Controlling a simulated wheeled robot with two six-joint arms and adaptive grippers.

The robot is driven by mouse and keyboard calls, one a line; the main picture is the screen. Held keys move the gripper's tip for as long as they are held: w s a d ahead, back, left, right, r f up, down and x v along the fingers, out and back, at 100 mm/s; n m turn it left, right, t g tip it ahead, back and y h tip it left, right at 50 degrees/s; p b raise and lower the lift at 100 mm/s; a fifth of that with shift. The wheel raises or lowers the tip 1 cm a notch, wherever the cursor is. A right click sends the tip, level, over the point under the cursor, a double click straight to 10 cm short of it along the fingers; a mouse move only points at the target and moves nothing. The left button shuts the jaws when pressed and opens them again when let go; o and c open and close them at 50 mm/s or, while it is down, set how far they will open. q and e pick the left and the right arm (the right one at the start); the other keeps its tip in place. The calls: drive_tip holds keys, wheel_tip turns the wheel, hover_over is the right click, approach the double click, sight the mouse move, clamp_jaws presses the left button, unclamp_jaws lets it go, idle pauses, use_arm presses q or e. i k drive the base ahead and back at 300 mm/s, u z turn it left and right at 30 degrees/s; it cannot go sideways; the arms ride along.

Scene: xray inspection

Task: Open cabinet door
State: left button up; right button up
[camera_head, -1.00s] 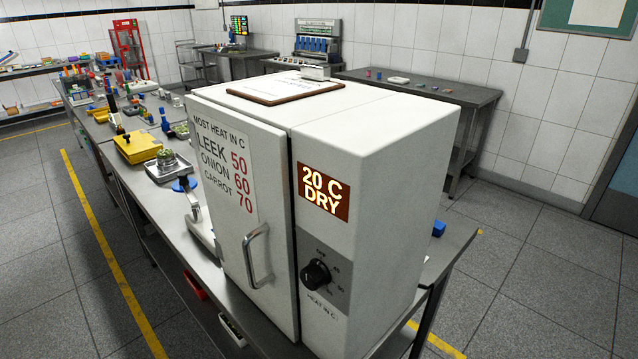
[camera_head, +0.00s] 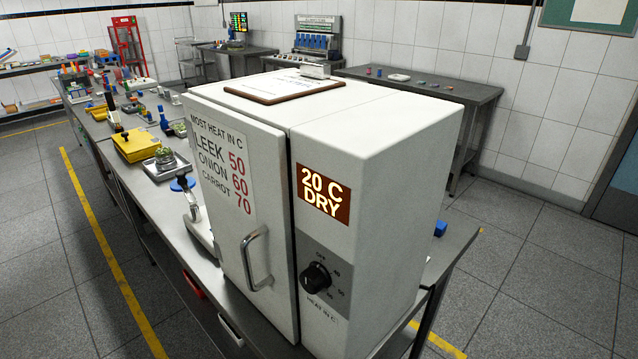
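A white drying cabinet (camera_head: 365,150) stands on a long grey bench. Its door (camera_head: 215,250) is on the left front side and is shut. A metal bar handle (camera_head: 257,258) is fixed upright near the door's right edge. A label on the door lists heat for leek, onion and carrot. A display (camera_head: 323,195) beside the door reads "20 C DRY", with a black knob (camera_head: 316,278) below it. Neither of my grippers shows in the head view.
A clipboard (camera_head: 284,91) lies on the cabinet top. A yellow box (camera_head: 137,146) and a small scale with green pieces (camera_head: 166,163) stand on the bench behind. A dark side table (camera_head: 420,85) is along the wall. The floor to the left is clear.

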sight(241, 163)
drive_tip(key=u, duration=1.05)
drive_tip(key=k, duration=1.1)
drive_tip(key=z, duration=1.4)
drive_tip(key=i, duration=0.5)
